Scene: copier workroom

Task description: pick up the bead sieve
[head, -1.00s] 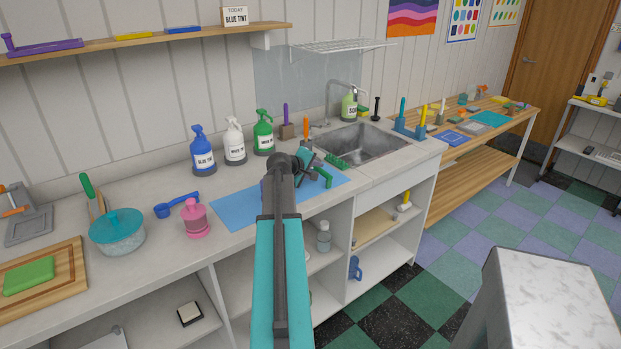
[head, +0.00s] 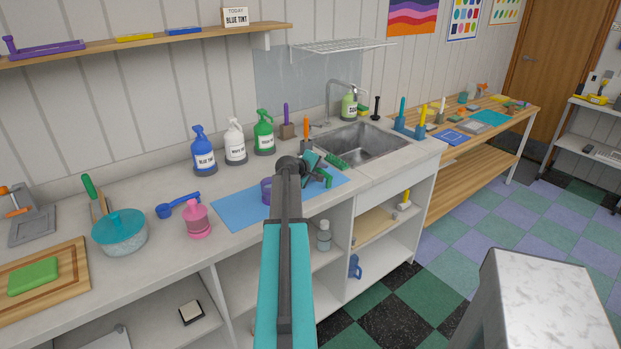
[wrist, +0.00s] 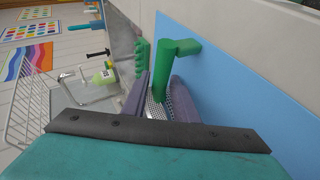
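The bead sieve appears to be the piece with a purple round bowl (head: 266,191) and a green handle (head: 326,179), on the blue mat (head: 235,208). My arm hides the stretch between them, so I cannot see the join. In the wrist view the green handle (wrist: 165,72) has a short stub bent toward the mat. My gripper (wrist: 160,92) has its two fingers on either side of the handle, with textured inner pads showing. It looks open, around the handle. The bowl is out of the wrist view.
A green brush-like piece (head: 338,161) lies just past the handle, by the sink (head: 365,143). Blue (head: 203,150), white (head: 235,142) and green (head: 264,133) pump bottles stand behind the mat. A pink jar (head: 197,220) and blue scoop (head: 178,204) are to the left.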

